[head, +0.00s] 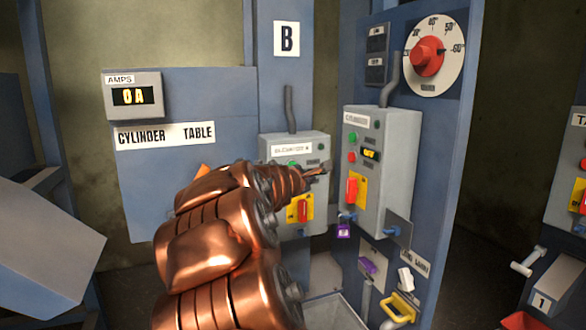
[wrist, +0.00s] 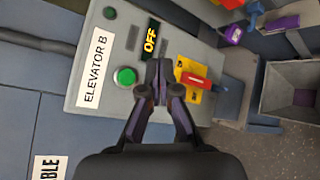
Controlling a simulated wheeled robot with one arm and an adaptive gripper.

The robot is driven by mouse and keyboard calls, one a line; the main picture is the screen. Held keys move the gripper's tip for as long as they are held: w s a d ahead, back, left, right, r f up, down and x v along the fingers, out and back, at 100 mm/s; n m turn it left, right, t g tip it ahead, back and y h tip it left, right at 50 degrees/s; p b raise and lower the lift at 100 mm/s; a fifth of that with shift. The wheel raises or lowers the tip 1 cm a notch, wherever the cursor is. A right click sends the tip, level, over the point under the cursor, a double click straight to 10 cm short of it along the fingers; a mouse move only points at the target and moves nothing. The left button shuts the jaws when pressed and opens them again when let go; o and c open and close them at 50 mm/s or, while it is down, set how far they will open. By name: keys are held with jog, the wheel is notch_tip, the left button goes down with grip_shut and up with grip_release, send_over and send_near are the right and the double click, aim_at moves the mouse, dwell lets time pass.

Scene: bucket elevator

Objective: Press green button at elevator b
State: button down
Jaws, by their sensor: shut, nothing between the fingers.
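The elevator B control box (head: 275,146) is grey and stands below the B sign in the head view, partly hidden by my copper arm. In the wrist view its label (wrist: 95,68) reads ELEVATOR B. The round green button (wrist: 124,76) sits on its face next to the label. My gripper (wrist: 160,86) is shut and empty in front of the box. In the wrist view its tips show between the green button and the red switch (wrist: 197,81), to the right of the button. I cannot tell whether the tips touch the box. The gripper (head: 318,171) is small in the head view.
The box's display (wrist: 151,40) reads OFF. A second grey box labelled CYLINDER (head: 358,121) stands to the right, with a red dial (head: 426,57) above it. Purple and blue parts (head: 367,265) and a yellow handle (head: 403,307) sit low at the right.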

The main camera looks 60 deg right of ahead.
jog(key=shift+w, duration=0.1)
jog(key=w+d+p, duration=0.4)
jog(key=w+d, duration=0.1)
jog(key=w, duration=0.2)
dwell(0.4)
jog(key=shift+w, duration=0.2)
dwell(1.3)
jog(key=shift+w+d, duration=0.15)
jog(key=shift+w, duration=0.1)
jog(key=shift+w+d+p, duration=0.3)
jog(key=shift+w, duration=0.1)
dwell(1.0)
jog(key=shift+s, duration=0.1)
jog(key=shift+s+a+b, duration=0.5)
jog(key=shift+s+b, duration=0.1)
jog(key=shift+s, duration=0.05)
dwell(0.3)
